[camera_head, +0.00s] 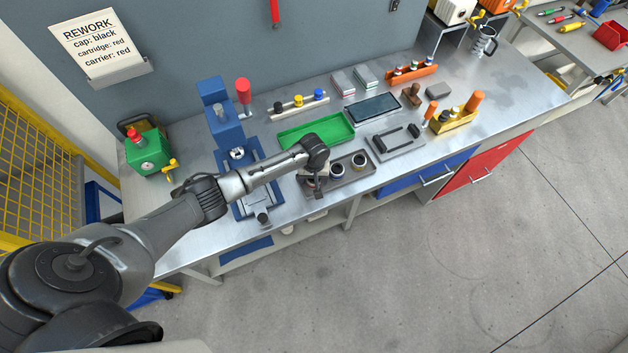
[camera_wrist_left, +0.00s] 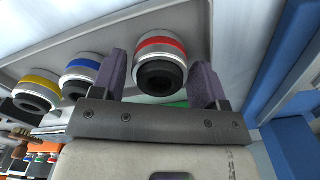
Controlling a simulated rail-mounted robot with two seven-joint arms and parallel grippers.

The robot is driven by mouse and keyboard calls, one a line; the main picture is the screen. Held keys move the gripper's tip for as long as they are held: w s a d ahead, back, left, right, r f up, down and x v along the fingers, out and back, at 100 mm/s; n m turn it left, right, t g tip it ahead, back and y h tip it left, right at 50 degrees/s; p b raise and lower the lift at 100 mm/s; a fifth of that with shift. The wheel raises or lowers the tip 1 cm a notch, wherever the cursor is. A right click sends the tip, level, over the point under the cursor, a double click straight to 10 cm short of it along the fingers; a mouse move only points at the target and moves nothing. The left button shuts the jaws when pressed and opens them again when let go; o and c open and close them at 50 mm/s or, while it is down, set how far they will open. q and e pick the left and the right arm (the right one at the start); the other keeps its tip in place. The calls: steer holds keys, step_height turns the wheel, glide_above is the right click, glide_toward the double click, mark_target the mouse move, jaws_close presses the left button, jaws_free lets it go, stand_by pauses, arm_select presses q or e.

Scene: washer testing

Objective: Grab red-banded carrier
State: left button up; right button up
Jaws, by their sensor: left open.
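The red-banded carrier (camera_wrist_left: 160,62) is a pale ring with a red stripe and a dark hollow centre. In the left wrist view it sits between the two fingers of my left gripper (camera_wrist_left: 161,80), with visible gaps on both sides. The gripper is open and empty. The blue-banded carrier (camera_wrist_left: 82,76) and the yellow-banded carrier (camera_wrist_left: 36,90) stand in a row beside it on the grey tray (camera_head: 345,182). In the head view my left gripper (camera_head: 316,187) is over the tray's left end and mostly hides the red-banded carrier. My right gripper is not in view.
A blue press (camera_head: 217,108) stands left of the tray, and a green tray (camera_head: 312,133) lies behind it. A green machine (camera_head: 147,152) is at the bench's left end. A black-handled fixture (camera_head: 396,142) is to the right. A rework sign (camera_head: 99,45) hangs behind.

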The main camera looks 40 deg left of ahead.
arm_select(q)
steer(key=shift+f, duration=0.35)
steer(key=shift+c, duration=0.5)
steer(key=c, duration=0.6)
steer(key=shift+c, duration=0.4)
steer(key=shift+r, duration=0.1)
